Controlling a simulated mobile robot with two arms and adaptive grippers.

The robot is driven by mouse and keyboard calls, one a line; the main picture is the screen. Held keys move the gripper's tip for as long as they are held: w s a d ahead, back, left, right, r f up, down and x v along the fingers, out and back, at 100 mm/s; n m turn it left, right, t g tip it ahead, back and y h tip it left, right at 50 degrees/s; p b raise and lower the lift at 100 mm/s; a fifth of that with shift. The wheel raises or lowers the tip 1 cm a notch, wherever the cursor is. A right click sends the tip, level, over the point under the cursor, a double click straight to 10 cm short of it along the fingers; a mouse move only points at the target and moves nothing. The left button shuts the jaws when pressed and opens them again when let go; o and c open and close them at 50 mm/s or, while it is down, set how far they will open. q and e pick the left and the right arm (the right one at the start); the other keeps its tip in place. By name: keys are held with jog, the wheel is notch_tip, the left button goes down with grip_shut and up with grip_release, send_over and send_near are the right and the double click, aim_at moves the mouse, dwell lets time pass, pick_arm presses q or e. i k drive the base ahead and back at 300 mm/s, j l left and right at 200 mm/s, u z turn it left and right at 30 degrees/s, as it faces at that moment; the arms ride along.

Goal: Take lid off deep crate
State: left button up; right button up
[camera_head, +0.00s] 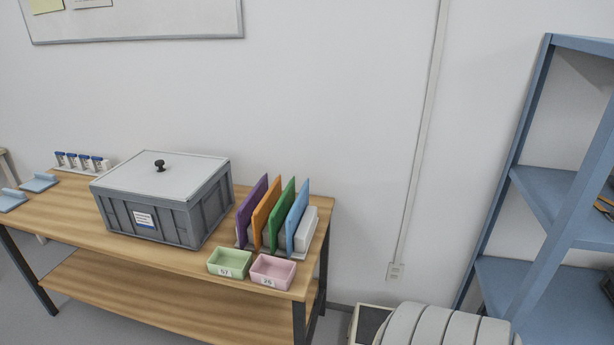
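The deep crate (185,224) is a dark grey box with ribbed walls and a white label on its front. It stands on the wooden table. A light grey lid (190,178) lies flat on top of it, with a black knob (160,165) near the lid's middle-left. The lid covers the opening, so the inside of the crate is hidden. Neither of my grippers shows in the head view.
Colored upright folders (270,212) stand right of the crate. A green bin (229,263) and a pink bin (272,271) sit at the table's front right. Small bottles (82,162) stand behind left. A blue shelf (545,200) is at far right.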

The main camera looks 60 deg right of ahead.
aim_at(161, 168)
jog(key=z, duration=1.35)
jog(key=k+l, duration=0.05)
